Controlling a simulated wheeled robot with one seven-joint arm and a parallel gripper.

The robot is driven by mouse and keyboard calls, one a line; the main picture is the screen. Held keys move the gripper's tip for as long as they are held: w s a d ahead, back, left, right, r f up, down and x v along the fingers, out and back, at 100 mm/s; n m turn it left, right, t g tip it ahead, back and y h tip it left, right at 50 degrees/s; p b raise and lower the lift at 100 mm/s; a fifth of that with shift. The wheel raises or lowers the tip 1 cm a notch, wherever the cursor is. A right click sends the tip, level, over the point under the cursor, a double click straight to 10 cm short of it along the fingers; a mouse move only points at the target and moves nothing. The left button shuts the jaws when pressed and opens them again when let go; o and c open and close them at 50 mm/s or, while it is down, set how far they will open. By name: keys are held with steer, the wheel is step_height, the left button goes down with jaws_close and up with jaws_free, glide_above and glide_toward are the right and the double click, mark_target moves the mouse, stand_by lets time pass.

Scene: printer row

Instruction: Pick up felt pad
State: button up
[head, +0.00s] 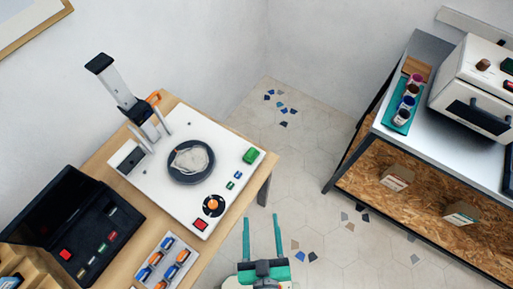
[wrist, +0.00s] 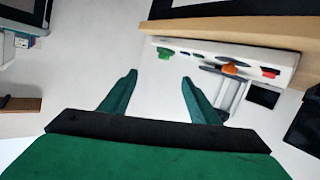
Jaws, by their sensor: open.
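A pale, crumpled-looking piece, seemingly the felt pad (head: 190,157), lies on a dark round plate (head: 178,177) on the white machine base (head: 150,178) in the head view. I cannot make out its exact shape, and it does not show in the wrist view. My gripper (head: 262,217) is open and empty, its two green fingers apart. It is to the right of and below the pad in the head view, clear of the machine. The wrist view shows the open fingers (wrist: 159,77) with the machine base (wrist: 215,57) beyond them.
An upright post with a handle (head: 125,88) stands at the machine's back. A black case (head: 75,225) and a tray of small coloured items (head: 165,262) are nearby on the wooden table (head: 262,170). A metal-topped bench (head: 430,45) stands at right. Open tiled floor lies between.

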steer(key=w+d+r+n+h, duration=0.1)
steer(key=w+d+n+h, duration=0.1)
steer(key=w+d, duration=0.55)
steer(key=w+d+r+n+h, duration=0.15)
steer(key=w+d, duration=0.25)
steer(key=w, duration=0.6)
steer(key=w+d+r+m+g+h, duration=0.6)
steer(key=w+d+r+m+h, duration=0.25)
steer(key=w+d+r, duration=0.35)
steer(key=m+g+y, duration=0.4)
steer(key=g+y, duration=0.5)
steer(key=y, duration=0.3)
glide_above(251, 152)
step_height(251, 152, down, 8)
steer(key=f, duration=0.4)
steer(key=shift+w+a+f, duration=0.1)
steer(key=shift+a+f, duration=0.15)
steer(key=shift+f, duration=0.15)
steer(key=shift+d+f, duration=0.15)
steer(key=shift+f, duration=1.45)
steer(key=shift+d+f, duration=0.15)
steer(key=shift+f, duration=1.4)
